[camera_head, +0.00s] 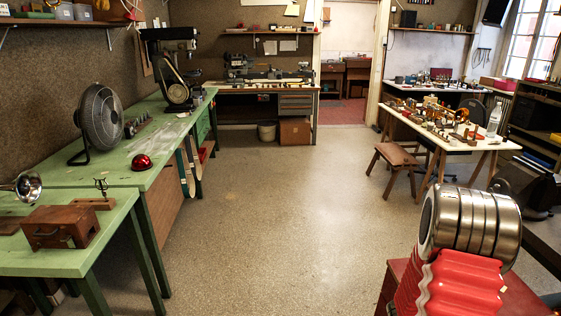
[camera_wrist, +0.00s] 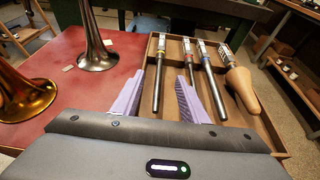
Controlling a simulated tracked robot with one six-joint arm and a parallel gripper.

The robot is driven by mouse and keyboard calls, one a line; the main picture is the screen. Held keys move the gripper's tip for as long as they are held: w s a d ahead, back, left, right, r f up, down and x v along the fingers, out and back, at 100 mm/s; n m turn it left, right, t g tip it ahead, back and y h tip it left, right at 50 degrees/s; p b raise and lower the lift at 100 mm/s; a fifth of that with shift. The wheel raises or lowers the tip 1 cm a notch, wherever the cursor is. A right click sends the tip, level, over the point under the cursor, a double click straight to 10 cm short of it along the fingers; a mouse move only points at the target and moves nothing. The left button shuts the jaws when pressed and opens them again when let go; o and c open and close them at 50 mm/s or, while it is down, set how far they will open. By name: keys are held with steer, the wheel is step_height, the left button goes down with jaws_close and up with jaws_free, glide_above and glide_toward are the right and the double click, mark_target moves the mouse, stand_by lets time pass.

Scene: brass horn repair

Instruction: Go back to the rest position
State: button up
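My gripper (camera_wrist: 161,76) shows in the wrist view with its two purple fingers spread apart. A metal rod tool (camera_wrist: 158,84) lies between and beyond the fingers, with gaps on both sides. The fingers point over a wooden tray (camera_wrist: 271,133). The tray holds several rod tools, among them one with a wooden pear-shaped end (camera_wrist: 243,88). I cannot tell the exact height of the fingers above the tray. My gripper is not visible in the head view.
In the wrist view, a silver horn bell (camera_wrist: 97,52) and a brass bell (camera_wrist: 28,97) stand on a red surface (camera_wrist: 65,82) left of the tray. In the head view, green benches (camera_head: 125,170) line the left, a white table (camera_head: 470,146) stands right, and the middle floor (camera_head: 270,210) is clear.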

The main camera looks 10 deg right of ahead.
steer(key=s+a+m+g, duration=0.1)
steer(key=s, duration=0.1)
steer(key=s+a+f+m+g+y, duration=0.1)
steer(key=s, duration=0.1)
steer(key=s+a+f+m+y, duration=0.1)
steer(key=s+m, duration=0.1)
steer(key=shift+a+g, duration=0.15)
steer(key=shift+g, duration=0.25)
steer(key=s+a+m+y, duration=0.1)
steer(key=s+a+r+m+g, duration=0.1)
steer(key=a+m, duration=0.1)
steer(key=shift+r+y, duration=0.1)
steer(key=shift+y, duration=0.3)
steer(key=w+a+r+m+t+y, duration=0.2)
steer(key=a+r, duration=0.6)
steer(key=a, duration=0.5)
steer(key=w+a+r+m+t+y, duration=0.2)
steer(key=a+r+m+t+y, duration=0.2)
steer(key=a+r, duration=0.4)
steer(key=w+a+r+m+t+y, duration=0.2)
steer(key=a+r+t, duration=0.3)
steer(key=a, duration=1.5)
step_height(320, 180, up, 4)
steer(key=shift+r+m+t+y, duration=0.1)
steer(key=shift+m+t+y, duration=0.2)
steer(key=shift+m+y, duration=0.45)
steer(key=shift+c, duration=0.2)
